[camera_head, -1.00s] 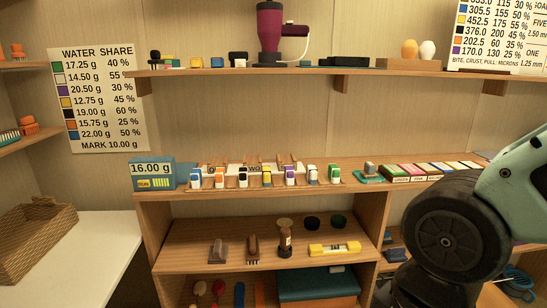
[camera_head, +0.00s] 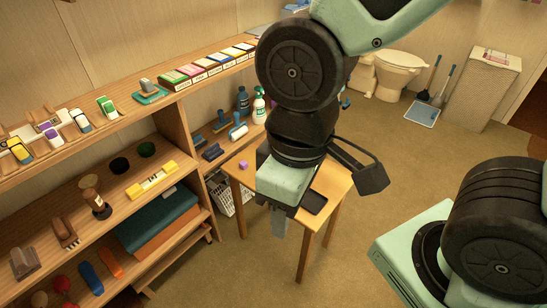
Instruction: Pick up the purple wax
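A small purple block (camera_head: 243,165), which looks like the purple wax, lies on the left part of a small wooden table (camera_head: 329,182). My gripper (camera_head: 279,232) points down in front of the table, to the right of and nearer than the purple block, apart from it in the picture. Its fingers show as one narrow grey shape, so the gap between them is hidden. Nothing is seen held. My arm and hand cover much of the tabletop.
A wooden shelf unit (camera_head: 176,123) with tools and blocks stands at left. A teal box (camera_head: 158,216) is on its lower shelf. Spray bottles (camera_head: 259,106) stand behind the table. A toilet (camera_head: 398,70) is at the back. The carpet (camera_head: 410,160) right of the table is clear.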

